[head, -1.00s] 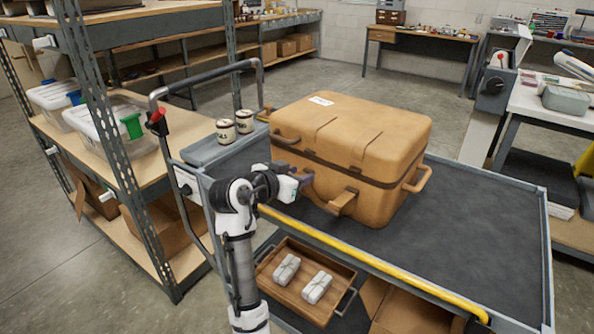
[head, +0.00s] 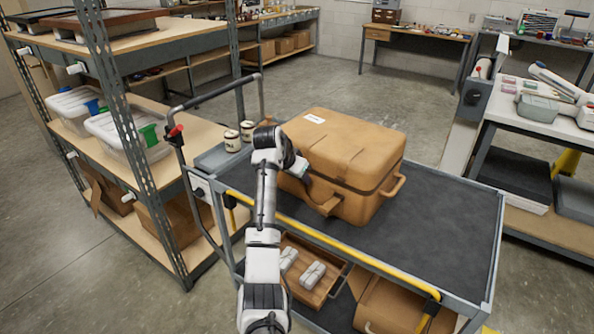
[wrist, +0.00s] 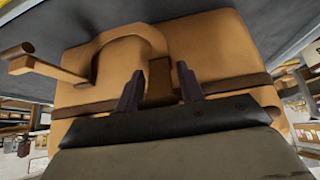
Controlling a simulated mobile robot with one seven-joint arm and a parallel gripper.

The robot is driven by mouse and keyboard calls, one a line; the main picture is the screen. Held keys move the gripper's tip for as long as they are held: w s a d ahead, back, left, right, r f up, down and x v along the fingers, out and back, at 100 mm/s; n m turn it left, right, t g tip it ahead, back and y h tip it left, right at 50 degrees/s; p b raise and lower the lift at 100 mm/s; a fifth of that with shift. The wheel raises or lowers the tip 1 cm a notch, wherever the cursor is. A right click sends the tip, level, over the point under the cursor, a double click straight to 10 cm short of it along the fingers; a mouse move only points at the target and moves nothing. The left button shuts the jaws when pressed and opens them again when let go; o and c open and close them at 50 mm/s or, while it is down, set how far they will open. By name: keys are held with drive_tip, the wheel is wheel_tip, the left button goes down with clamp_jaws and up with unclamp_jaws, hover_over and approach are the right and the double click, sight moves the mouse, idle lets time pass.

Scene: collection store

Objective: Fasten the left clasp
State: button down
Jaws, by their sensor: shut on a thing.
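The tan case (head: 350,150) stands closed on the cart, with a dark band around its seam. My gripper (head: 303,174) is at the left part of its front face. In the wrist view, which shows the case upside down, my gripper (wrist: 160,88) has its two dark fingers at the seam band, shut on a small brown piece between them, the left clasp (wrist: 158,76). Its exact position is partly hidden by the fingers. The arched front handle (wrist: 128,36) is beside them. A tan lever (wrist: 45,68) sticks out farther left in that view.
The cart (head: 440,225) has free deck to the right of the case and a yellow front rail (head: 310,232). Two tins (head: 247,130) stand in a grey tray at the left. A wooden tray (head: 305,280) sits on the lower shelf. Shelving (head: 125,130) stands left.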

drive_tip(key=shift+w+d+r+g+y+p, duration=0.1)
drive_tip(key=shift+w+r+g+y+p, duration=0.15)
drive_tip(key=shift+p, duration=0.3)
drive_tip(key=c, duration=1.2)
unclamp_jaws()
drive_tip(key=shift+f, duration=0.1)
drive_tip(key=b+v, duration=0.2)
drive_tip(key=v, duration=1.1)
drive_tip(key=shift+r+b, duration=0.35)
drive_tip(key=shift+r, duration=0.1)
